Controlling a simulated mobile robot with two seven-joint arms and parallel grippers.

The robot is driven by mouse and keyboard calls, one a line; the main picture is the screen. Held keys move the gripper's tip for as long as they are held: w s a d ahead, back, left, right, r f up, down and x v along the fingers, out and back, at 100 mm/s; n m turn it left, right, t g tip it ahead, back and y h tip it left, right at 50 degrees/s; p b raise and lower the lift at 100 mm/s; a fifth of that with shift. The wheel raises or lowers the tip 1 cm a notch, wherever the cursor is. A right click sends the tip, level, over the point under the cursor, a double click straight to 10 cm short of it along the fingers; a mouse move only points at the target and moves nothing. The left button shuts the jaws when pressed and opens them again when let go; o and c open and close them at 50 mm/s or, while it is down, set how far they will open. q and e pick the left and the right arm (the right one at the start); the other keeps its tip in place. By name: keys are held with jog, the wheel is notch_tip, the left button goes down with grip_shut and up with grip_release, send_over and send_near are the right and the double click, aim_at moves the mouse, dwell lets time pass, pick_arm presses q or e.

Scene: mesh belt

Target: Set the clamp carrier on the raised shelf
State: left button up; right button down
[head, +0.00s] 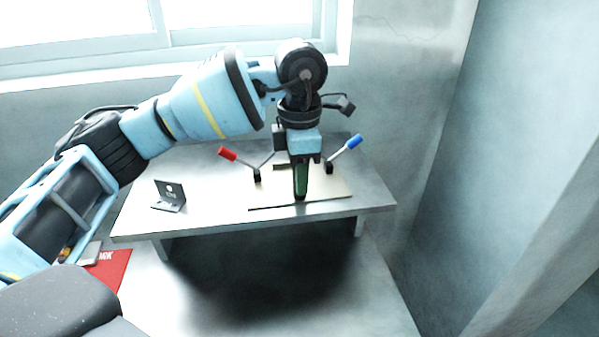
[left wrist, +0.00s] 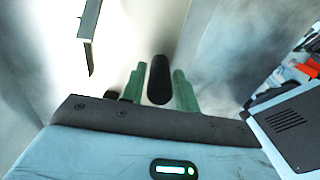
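The clamp carrier is a pale flat plate (head: 325,186) with dark edge strips, a red-handled clamp (head: 228,154) on the left and a blue-handled clamp (head: 354,141) on the right. It appears to lie flat on the raised shelf (head: 220,226). My left gripper (head: 301,193) points straight down over the carrier's middle. In the left wrist view its two green fingers stand apart on either side of a black upright grip (left wrist: 160,80), with gaps visible on both sides. The gripper hides part of the carrier. My right gripper is not in view.
A small black folded stand (head: 169,196) sits on the shelf's left part. A red flat item (head: 110,266) lies on the lower table at left. A wall (head: 430,170) rises close to the shelf's right end. The shelf's front left is bare.

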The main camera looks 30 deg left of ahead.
pick_arm(q)
jog(key=shift+o, duration=1.3)
jog(key=shift+r, duration=0.15)
notch_tip(320, 180, up, 12)
jog(key=shift+f+p, duration=0.15)
jog(key=shift+p, duration=0.3)
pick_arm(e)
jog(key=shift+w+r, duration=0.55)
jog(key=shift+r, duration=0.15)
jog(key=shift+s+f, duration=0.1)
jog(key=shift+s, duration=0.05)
